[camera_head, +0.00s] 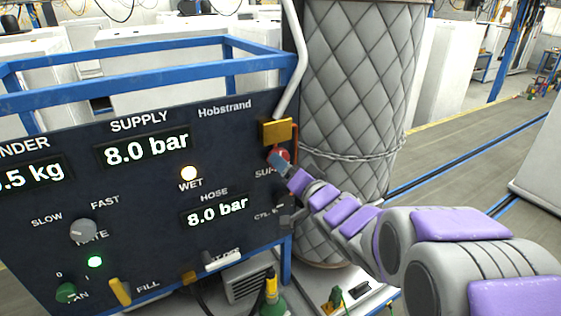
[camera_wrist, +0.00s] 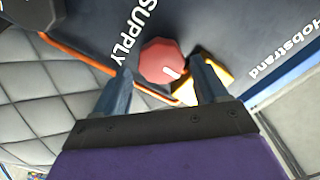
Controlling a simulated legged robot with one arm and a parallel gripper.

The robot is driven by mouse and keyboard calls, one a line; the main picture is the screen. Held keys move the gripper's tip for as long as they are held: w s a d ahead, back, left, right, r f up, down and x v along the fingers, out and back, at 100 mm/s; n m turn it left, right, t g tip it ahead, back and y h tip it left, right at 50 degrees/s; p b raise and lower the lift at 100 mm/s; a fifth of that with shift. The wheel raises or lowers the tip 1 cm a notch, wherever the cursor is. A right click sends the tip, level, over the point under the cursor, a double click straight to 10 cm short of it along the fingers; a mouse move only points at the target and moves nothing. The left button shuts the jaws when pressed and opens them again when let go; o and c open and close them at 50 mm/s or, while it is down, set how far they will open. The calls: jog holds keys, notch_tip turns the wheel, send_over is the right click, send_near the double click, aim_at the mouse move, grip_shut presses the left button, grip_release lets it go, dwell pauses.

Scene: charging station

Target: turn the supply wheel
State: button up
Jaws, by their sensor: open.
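The supply wheel is a red, many-sided knob with a white mark. In the wrist view the supply wheel (camera_wrist: 162,61) sits on the dark panel, just beyond and between my two fingertips. In the head view the wheel (camera_head: 283,154) shows at the panel's right side, partly hidden by my gripper (camera_head: 277,163). In the wrist view my gripper (camera_wrist: 165,78) is open, one finger on each side of the wheel. I cannot tell whether the fingers touch it. The SUPPLY display (camera_head: 147,149) reads 8.0 bar, and the HOSE display (camera_head: 217,212) reads 8.0 bar.
A yellow block (camera_head: 277,131) is just above the wheel; it also shows beside the right finger in the wrist view (camera_wrist: 218,67). A quilted grey cylinder (camera_head: 359,87) with a chain stands right of the panel. Blue frame rails (camera_head: 150,78) run behind the panel's top.

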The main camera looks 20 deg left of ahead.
jog(key=shift+x, duration=1.75)
jog(key=c, duration=0.7)
jog(key=shift+f+n, duration=0.1)
jog(key=shift+n, duration=0.2)
jog(key=n+b, duration=0.2)
jog(key=n, duration=0.6)
jog(key=n+b, duration=0.3)
jog(key=n, duration=0.6)
jog(key=shift+d+f, duration=0.1)
jog(key=shift+f, duration=0.1)
